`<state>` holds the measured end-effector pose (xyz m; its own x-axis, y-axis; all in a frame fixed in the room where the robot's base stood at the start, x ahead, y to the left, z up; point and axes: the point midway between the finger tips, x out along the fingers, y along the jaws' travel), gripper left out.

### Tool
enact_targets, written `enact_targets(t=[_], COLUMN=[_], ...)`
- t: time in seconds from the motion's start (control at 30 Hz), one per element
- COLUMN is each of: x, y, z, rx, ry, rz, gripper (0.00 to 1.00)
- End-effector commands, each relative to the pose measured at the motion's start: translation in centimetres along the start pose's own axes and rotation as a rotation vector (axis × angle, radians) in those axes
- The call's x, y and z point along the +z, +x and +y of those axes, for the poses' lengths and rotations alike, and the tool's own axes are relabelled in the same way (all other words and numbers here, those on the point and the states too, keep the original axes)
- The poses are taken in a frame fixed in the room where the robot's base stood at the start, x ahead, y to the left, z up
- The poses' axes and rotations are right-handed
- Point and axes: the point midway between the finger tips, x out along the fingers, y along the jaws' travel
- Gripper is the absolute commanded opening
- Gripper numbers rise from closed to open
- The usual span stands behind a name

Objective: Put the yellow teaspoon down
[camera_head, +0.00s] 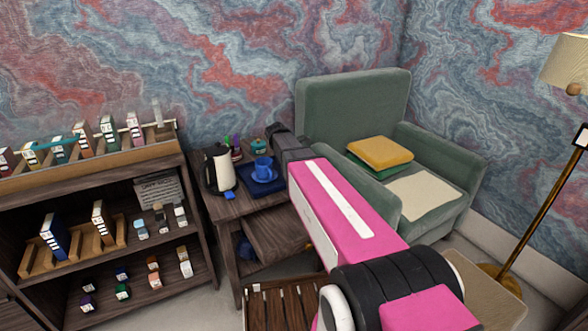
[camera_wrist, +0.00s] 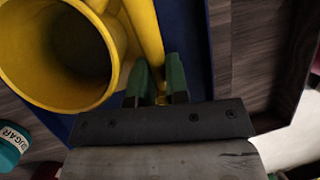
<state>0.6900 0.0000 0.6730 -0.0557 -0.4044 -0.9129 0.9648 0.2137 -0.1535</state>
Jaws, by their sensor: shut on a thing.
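My gripper (camera_wrist: 159,76) is shut on the yellow teaspoon (camera_wrist: 146,32), whose thin yellow shaft runs up from between the green fingertips in the wrist view. A large yellow round-mouthed vessel (camera_wrist: 98,75), probably a cup, is right beside the shaft on the left. I cannot tell whether they touch. Below them is a blue tray (camera_wrist: 197,45), which also shows on the side table in the head view (camera_head: 247,188). In the head view my arm's end reaches over the back right of this table. The fingers and teaspoon are hidden there.
A blue cup (camera_head: 263,167) on a blue saucer, a white kettle (camera_head: 219,168) and a teal jar (camera_head: 258,145) stand on the side table (camera_head: 224,207). The jar, labelled sugar, shows in the wrist view (camera_wrist: 9,150). A green armchair (camera_head: 352,110) stands right, a shelf (camera_head: 190,166) left.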

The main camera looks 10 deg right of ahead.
Motion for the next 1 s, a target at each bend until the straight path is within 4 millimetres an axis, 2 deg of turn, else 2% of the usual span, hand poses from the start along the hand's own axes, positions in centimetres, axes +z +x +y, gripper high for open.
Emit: enact_targets(t=[0.4,0.43,0.47,0.83,1.0], x=[-0.2,-0.2,-0.2,-0.1,-0.1], y=[0.5,0.5,0.5,0.2,-1.9], z=[0.1,0.1,0.1,0.0,0.1], rx=[0.0,0.0,0.0,0.0,0.002], ry=[0.001,0.001,0.001,0.0,0.0], rz=[0.0,0.0,0.0,0.0,0.0], gripper=[0.0,0.18,0.26,0.26,0.26])
